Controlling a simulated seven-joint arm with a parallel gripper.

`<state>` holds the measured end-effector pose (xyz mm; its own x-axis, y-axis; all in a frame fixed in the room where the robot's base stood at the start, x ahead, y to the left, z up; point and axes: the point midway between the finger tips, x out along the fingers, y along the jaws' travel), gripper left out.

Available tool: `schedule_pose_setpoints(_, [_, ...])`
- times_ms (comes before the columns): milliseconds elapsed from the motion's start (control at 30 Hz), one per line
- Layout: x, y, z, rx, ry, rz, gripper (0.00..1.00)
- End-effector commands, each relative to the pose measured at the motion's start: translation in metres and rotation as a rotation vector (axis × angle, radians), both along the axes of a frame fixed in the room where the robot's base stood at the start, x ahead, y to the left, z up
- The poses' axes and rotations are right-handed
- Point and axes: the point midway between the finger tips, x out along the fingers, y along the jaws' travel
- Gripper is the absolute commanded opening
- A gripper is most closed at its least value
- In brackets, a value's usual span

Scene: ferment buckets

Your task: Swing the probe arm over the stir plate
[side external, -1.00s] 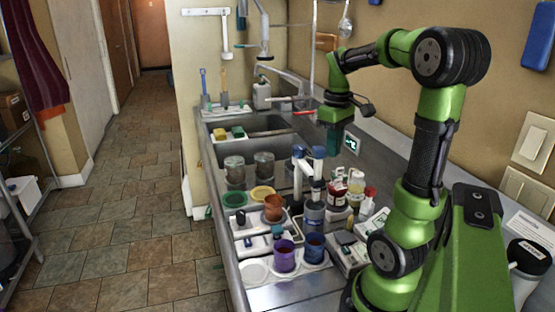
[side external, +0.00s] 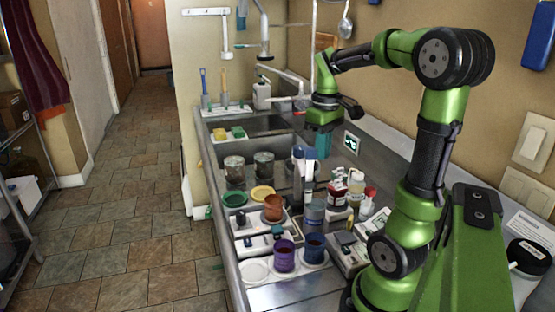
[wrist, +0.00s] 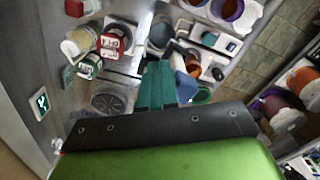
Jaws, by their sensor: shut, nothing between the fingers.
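My gripper (side external: 322,156) hangs fingers-down just right of and behind the probe stand; its teal fingers (wrist: 157,70) are together with nothing between them. The probe stand is a white post (side external: 296,188) with a blue-topped probe arm (side external: 309,153) beside it. A blue part of it also shows close to the right of my fingers in the wrist view (wrist: 187,86). I cannot tell whether my fingers touch it. A white stir plate (side external: 244,220) lies at left, with an orange-brown cup (side external: 273,208) beside it; which plate is meant is unclear.
Purple (side external: 284,256) and blue (side external: 314,247) cups stand in front. A red-labelled jar (side external: 337,187) and small bottles crowd the right. Glass jars (side external: 264,164) and green (side external: 235,198) and yellow (side external: 262,193) lids lie behind and left. The sink (side external: 250,125) is farther back.

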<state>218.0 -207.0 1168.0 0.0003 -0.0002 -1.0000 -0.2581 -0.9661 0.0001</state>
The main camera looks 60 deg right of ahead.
Motion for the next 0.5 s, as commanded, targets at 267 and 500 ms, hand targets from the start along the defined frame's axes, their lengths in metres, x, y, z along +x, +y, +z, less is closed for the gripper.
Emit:
schedule_pose_setpoints(267, [0.002,0.002,0.000,0.000,0.000,0.001,0.00])
schedule_pose_setpoints(500, [0.016,0.014,0.000,0.000,0.001,0.003,0.00])
